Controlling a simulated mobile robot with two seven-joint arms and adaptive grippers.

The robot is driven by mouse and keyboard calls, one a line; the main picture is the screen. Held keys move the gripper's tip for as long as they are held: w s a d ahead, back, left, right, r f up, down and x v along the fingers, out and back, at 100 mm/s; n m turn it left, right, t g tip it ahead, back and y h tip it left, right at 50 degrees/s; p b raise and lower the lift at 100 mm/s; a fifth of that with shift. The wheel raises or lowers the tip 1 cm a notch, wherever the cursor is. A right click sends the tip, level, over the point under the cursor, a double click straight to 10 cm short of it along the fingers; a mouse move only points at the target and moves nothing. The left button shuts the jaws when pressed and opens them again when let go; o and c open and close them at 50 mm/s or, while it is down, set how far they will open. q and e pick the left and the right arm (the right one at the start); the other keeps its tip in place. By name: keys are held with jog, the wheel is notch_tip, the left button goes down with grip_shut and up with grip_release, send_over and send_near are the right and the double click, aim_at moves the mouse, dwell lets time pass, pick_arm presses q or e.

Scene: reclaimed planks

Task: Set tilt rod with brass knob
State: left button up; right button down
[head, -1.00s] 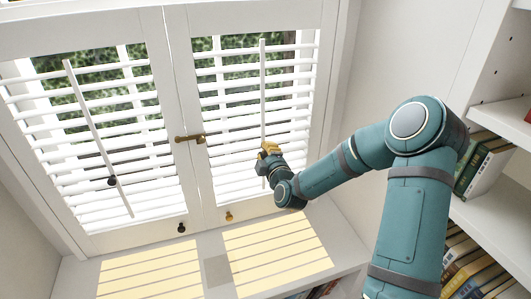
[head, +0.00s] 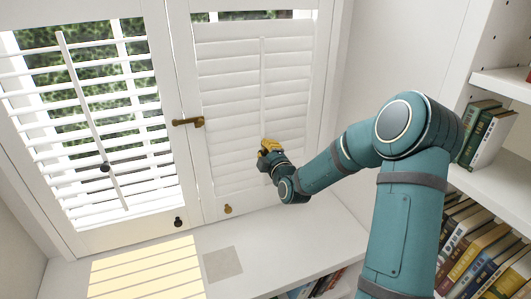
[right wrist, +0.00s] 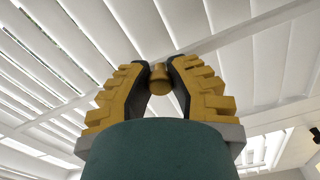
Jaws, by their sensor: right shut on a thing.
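The right shutter's white tilt rod (head: 262,90) stands upright at the middle of its slats (head: 228,115), which lie nearly closed. My right gripper (head: 266,149) is at the rod's lower part. In the right wrist view the gripper (right wrist: 158,78) is shut on a brass knob (right wrist: 160,76) between its dark finger pads. The left shutter has a slanted white tilt rod (head: 79,92) with a dark knob (head: 105,167), and its slats (head: 140,150) are open with greenery showing through. My left gripper is not in view.
A brass latch (head: 188,122) joins the two panels. Below are a dark pull (head: 178,221) and a brass pull (head: 228,209). Shelves with books (head: 487,137) stand on the right.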

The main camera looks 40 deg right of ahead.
jog(key=shift+f, duration=0.25)
jog(key=c, duration=0.8)
grip_release()
jog(key=shift+s+r, duration=0.1)
jog(key=v, duration=1.2)
